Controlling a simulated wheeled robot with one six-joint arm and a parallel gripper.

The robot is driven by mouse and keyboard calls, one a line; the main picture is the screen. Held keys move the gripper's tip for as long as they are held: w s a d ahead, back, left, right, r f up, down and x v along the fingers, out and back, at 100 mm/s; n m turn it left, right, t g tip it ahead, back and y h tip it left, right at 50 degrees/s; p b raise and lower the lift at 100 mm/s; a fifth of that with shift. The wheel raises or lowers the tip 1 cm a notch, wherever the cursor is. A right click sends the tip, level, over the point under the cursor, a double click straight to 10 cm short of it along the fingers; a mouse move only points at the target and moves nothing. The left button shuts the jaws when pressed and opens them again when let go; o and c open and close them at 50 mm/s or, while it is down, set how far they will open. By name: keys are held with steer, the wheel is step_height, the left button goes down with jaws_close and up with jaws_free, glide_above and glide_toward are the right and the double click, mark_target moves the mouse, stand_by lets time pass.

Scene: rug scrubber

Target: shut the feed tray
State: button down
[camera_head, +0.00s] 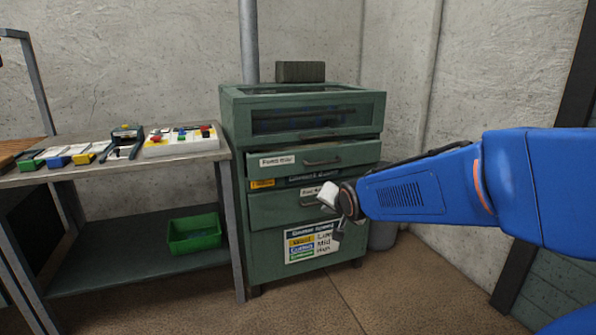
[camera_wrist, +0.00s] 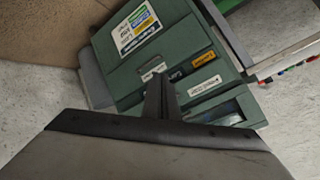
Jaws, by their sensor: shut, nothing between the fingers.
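The green cabinet (camera_head: 300,110) has two labelled drawers in the head view. The upper drawer (camera_head: 345,155) has a white label and a bar handle, and its front stands out from the cabinet. The lower drawer (camera_head: 275,212) has a white label, perhaps the feed tray's, partly hidden by my gripper (camera_head: 340,212). Its front also seems to stand out a little; how far I cannot tell. My gripper is shut and empty, in front of the lower drawer's right part. In the wrist view the shut fingers (camera_wrist: 160,97) overlap the cabinet front; contact cannot be told.
A bench (camera_head: 130,165) with small coloured items stands left of the cabinet, a green bin (camera_head: 195,234) on its lower shelf. A grey bin (camera_head: 384,232) stands right of the cabinet, near the wall. The brown floor in front is clear.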

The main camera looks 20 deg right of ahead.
steer(key=w+d+m+t, duration=0.2)
steer(key=w+m+t, duration=0.15)
steer(key=w, duration=0.85)
steer(key=m+t+y, duration=0.2)
steer(key=m+t, duration=0.1)
steer(key=m, duration=0.2)
glide_toward(295, 166)
steer(key=w, duration=0.6)
steer(key=shift+w+a+f, duration=0.15)
steer(key=shift+w+a, duration=0.05)
steer(key=shift+w, duration=0.05)
steer(key=w, duration=0.4)
steer(key=shift+w+a, duration=0.15)
steer(key=shift+w, duration=0.05)
steer(key=shift+w+r, duration=0.2)
steer(key=shift+r, duration=0.05)
